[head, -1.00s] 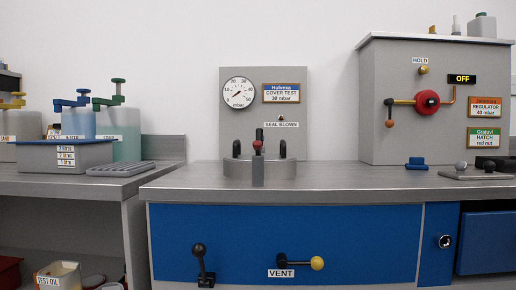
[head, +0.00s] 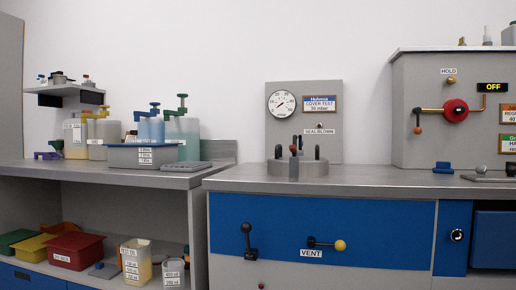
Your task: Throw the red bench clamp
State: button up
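A grey round fixture (head: 297,169) stands on the right bench below the gauge panel. Several upright dark-tipped posts rise around it. A thin handle with a small red knob (head: 294,147) stands upright among them. I cannot tell whether this is the red bench clamp. A black-knobbed lever (head: 248,240) is mounted on the blue bench front and stands upright. Another small red ball (head: 261,286) shows at the bottom edge, with its support cut off. My gripper is in neither view.
A yellow-knobbed VENT lever (head: 325,244) sticks out from the blue front. A grey cabinet (head: 425,110) with a red regulator wheel (head: 455,111) stands at right. Pump bottles and a grey tray (head: 143,157) fill the left bench, with coloured bins (head: 76,250) below.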

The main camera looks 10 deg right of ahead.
aim_at(292, 148)
jog(key=u, duration=0.95)
jog(key=i, duration=0.8)
jog(key=z, duration=0.65)
